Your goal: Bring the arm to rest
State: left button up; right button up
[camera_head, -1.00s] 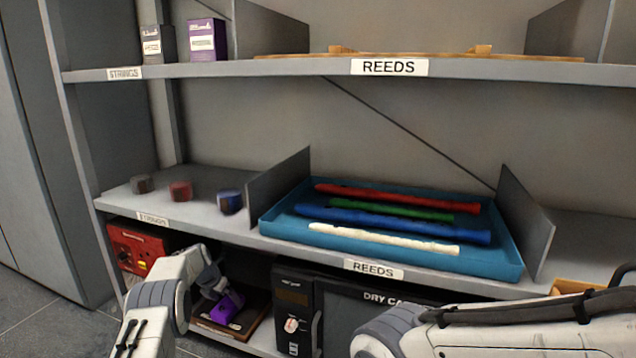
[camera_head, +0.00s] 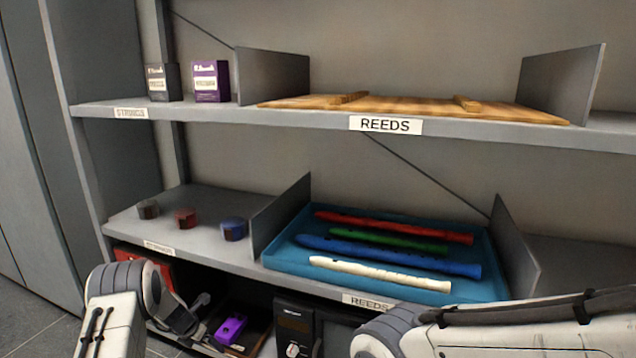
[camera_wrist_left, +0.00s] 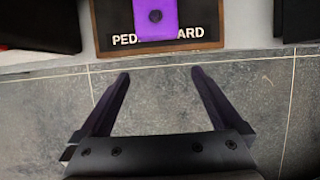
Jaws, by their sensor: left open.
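My left arm comes in at the lower left of the head view, in front of the shelf. My left gripper (camera_wrist_left: 160,74) is open and empty in the left wrist view, its two dark fingers apart above the grey tiled floor. A purple pedal (camera_wrist_left: 155,18) lies on the dark, brown-edged pedal board (camera_wrist_left: 200,33) beyond the fingertips, apart from them. In the head view the purple pedal (camera_head: 230,328) is on the lowest shelf, to the right of my left gripper (camera_head: 200,308). My right arm crosses the lower right of the head view; its gripper is out of frame.
A blue tray (camera_head: 395,288) with several recorders sits on the middle shelf, left of my right arm. Three small round items (camera_head: 186,219) stand beside it. Two boxes (camera_head: 210,82) and a wooden rack (camera_head: 410,106) are on the top shelf. A black device (camera_head: 293,330) stands near the pedal.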

aim_at(232, 324)
pick_arm(q)
jog(key=w+d+b, duration=0.1)
jog(key=w+b, duration=0.1)
jog(key=w, duration=0.1)
jog(key=w+d+b, duration=0.1)
jog(key=w+b, duration=0.2)
jog(key=w+d+b, duration=0.1)
jog(key=w+b, duration=0.1)
jog(key=w, duration=0.1)
jog(key=shift+w+d+f, duration=0.2)
jog(key=shift+f, duration=0.05)
jog(key=w+f+b, duration=0.1)
jog(key=b, duration=0.2)
jog(key=shift+d+f, duration=0.2)
jog(key=shift+f, duration=0.1)
jog(key=r+p, duration=0.3)
jog(key=shift+s+a, duration=0.1)
jog(key=shift+s, duration=0.1)
jog(key=shift+s+a+p, duration=0.25)
jog(key=shift+s+p, duration=0.45)
jog(key=shift+p, duration=0.2)
jog(key=s+a+p, duration=0.5)
jog(key=s, duration=0.9)
jog(key=shift+f+p, duration=0.3)
